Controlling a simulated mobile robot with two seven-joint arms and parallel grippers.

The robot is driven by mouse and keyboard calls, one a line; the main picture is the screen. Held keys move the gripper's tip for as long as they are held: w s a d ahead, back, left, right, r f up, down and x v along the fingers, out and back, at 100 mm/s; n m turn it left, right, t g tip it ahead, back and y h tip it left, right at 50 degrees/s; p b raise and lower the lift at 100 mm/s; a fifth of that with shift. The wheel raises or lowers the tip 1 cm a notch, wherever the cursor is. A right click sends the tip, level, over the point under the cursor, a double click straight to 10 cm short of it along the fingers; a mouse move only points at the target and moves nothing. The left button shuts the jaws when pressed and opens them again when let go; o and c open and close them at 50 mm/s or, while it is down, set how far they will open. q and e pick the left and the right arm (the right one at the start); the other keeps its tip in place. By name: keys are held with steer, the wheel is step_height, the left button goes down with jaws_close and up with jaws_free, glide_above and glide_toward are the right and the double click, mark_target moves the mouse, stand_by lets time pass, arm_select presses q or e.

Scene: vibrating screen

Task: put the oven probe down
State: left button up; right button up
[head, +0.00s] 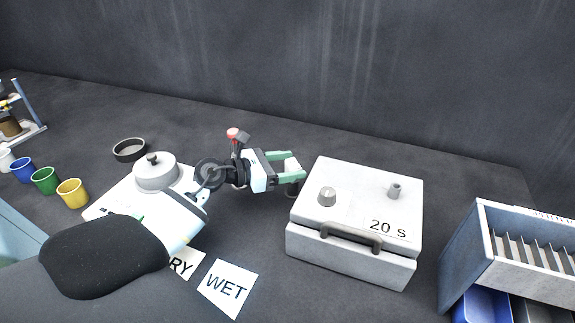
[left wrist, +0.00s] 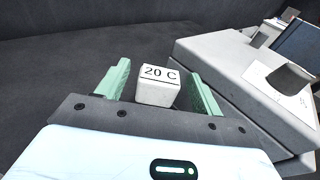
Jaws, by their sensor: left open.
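The oven probe (left wrist: 157,87) seems to be the small white block with a "20 C" label in the left wrist view. It lies between the green fingers of my left gripper (left wrist: 162,88), with dark gaps at its sides. In the head view my left gripper (head: 284,166) is open just left of the white "20 S" box (head: 350,262), its fingers pointing right. A white part of the block shows between the fingertips there. Whether its underside rests on the table is hidden. My right gripper is in neither view.
The white box's side (left wrist: 235,75) rises close to the right finger. A pale round lidded pot (head: 155,176), a dark ring dish (head: 130,149) and coloured cups (head: 72,192) stand left. A "WET" card (head: 227,287) lies in front. A slotted rack (head: 487,240) stands right. The table behind is clear.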

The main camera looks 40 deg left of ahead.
arm_select(q)
steer(key=shift+r, duration=0.2)
steer(key=r+b+v, duration=0.1)
steer(key=v, duration=1.1)
steer(key=shift+b, duration=0.3)
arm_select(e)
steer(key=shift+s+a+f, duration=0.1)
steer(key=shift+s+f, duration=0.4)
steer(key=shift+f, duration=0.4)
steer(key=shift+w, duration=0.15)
